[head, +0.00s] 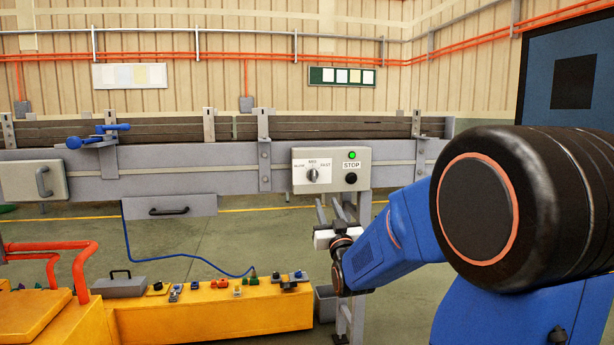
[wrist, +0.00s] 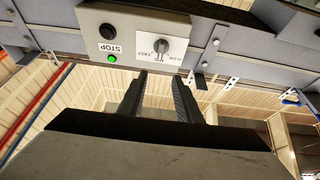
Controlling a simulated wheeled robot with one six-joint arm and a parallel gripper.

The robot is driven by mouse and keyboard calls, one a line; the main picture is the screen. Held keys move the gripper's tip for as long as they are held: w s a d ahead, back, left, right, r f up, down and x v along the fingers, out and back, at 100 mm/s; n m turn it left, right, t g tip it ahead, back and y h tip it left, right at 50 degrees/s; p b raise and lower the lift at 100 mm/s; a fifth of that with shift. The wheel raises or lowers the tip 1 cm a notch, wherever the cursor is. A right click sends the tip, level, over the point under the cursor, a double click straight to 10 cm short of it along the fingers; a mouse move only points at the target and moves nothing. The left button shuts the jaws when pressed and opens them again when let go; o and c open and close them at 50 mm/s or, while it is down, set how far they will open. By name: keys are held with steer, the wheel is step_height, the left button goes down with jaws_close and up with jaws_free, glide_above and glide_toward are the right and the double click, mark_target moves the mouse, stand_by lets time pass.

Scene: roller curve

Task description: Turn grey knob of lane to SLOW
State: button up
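The grey knob (head: 313,175) is on a light control box (head: 332,158) fixed to the conveyor's side rail. The labels around it read SLOW at left, MED at top and FAST at right. Its pointer appears to be up at MED. In the wrist view, which is upside down, the knob (wrist: 162,46) is beyond the fingertips, and the box (wrist: 124,22) is at the top. My gripper (head: 328,204) is below and in front of the box, apart from the knob. In the wrist view my gripper (wrist: 158,76) is open, with nothing between its two dark fingers.
A black STOP button (head: 351,179) and a lit green lamp (head: 352,155) are right of the knob. The conveyor rail (head: 215,155) runs across behind. A yellow bench (head: 215,310) with several small parts stands below left. A metal leg stands behind my gripper.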

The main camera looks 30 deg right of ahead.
mark_target(314, 172)
steer(key=x, duration=1.7)
steer(key=shift+w, duration=0.15)
jaws_close()
